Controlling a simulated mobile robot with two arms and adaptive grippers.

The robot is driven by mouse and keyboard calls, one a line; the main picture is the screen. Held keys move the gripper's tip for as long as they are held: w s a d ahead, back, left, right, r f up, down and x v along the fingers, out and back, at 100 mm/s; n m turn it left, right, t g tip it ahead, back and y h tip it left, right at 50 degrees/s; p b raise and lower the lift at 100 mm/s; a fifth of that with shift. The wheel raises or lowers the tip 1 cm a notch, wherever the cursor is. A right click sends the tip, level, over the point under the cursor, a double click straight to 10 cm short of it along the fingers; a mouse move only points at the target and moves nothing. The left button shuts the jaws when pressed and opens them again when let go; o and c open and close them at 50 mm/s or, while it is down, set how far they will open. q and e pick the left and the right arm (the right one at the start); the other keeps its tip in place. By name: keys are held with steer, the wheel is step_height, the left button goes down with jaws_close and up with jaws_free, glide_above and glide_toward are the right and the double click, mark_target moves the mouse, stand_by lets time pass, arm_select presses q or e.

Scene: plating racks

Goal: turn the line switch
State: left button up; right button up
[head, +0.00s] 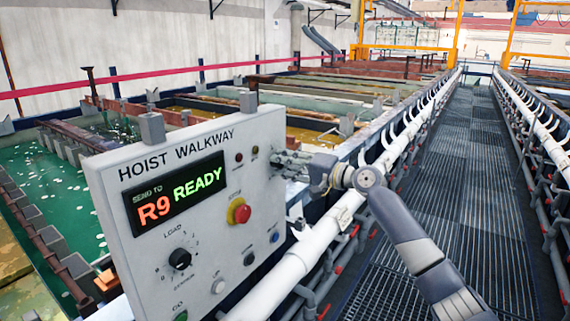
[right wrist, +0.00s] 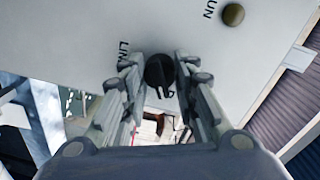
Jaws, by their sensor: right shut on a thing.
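The line switch (right wrist: 158,72) is a round black knob on the light grey panel, beside lettering that starts "LIN", in the right wrist view. My right gripper (right wrist: 160,66) has a finger on each side of the knob and is shut on it. In the head view my right gripper (head: 282,163) reaches the right edge area of the "HOIST WALKWAY" panel (head: 190,145); the switch is hidden there behind the fingers. My left gripper is not in view.
The panel carries a display (head: 176,194) reading "SEND TO R9 READY", a load knob (head: 179,259), a red mushroom button (head: 241,213) and several small buttons. A white pipe rail (head: 318,238) runs below my right arm. The grated walkway (head: 455,190) is clear.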

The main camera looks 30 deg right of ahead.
steer(key=o, duration=1.1)
steer(key=shift+d, duration=0.1)
steer(key=shift+v, duration=6)
